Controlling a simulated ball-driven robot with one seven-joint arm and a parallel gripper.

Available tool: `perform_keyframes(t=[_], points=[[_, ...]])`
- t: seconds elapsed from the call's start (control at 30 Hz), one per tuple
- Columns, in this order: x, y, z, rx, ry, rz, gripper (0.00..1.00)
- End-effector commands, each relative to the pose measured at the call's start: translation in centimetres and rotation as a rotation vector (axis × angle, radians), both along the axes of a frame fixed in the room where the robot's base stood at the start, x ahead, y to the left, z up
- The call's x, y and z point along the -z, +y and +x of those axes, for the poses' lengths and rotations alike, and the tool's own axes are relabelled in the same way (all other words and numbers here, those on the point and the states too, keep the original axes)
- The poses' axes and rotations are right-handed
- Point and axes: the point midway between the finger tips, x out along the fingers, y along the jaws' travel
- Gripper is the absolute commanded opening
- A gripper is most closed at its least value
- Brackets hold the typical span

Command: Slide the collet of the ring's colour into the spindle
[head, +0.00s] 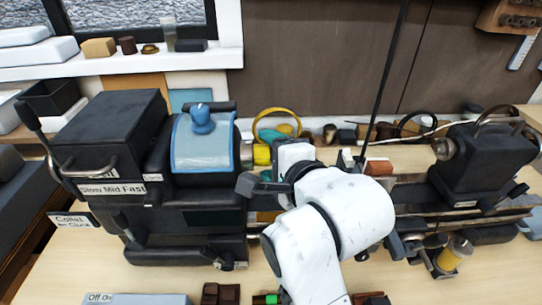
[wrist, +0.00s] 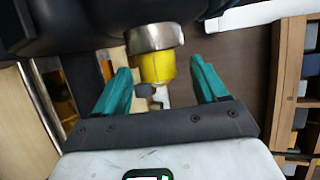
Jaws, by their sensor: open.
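A yellow collet (wrist: 158,68) sits in the mouth of the silver spindle (wrist: 154,38) in the wrist view, with its yellow end sticking out. In the head view the yellow collet (head: 262,154) shows at the right side of the black headstock (head: 118,120). My gripper (wrist: 160,72) is open, with one teal finger on each side of the collet and visible gaps between. In the head view my white arm hides most of the gripper. A yellow ring (head: 256,122) stands upright behind the spindle. How deep the collet sits is hidden.
The black tailstock (head: 478,158) stands at the right on the lathe bed. A thin black rod (head: 388,70) rises behind my arm. Small parts lie along the back of the bench. A yellow cylinder (head: 456,250) sits at the front right. Bare bench shows at the front left.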

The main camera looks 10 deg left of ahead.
Motion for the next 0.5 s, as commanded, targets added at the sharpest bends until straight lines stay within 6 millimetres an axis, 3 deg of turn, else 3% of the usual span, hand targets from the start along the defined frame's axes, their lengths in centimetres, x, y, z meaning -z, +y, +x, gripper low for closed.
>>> perform_keyframes(t=[0.27,0.5], points=[[-0.3,-0.7,-0.8,0.000,0.001,0.001,0.72],[-1.7,-3.3,-3.9,0.001,-0.001,0.003,0.72]])
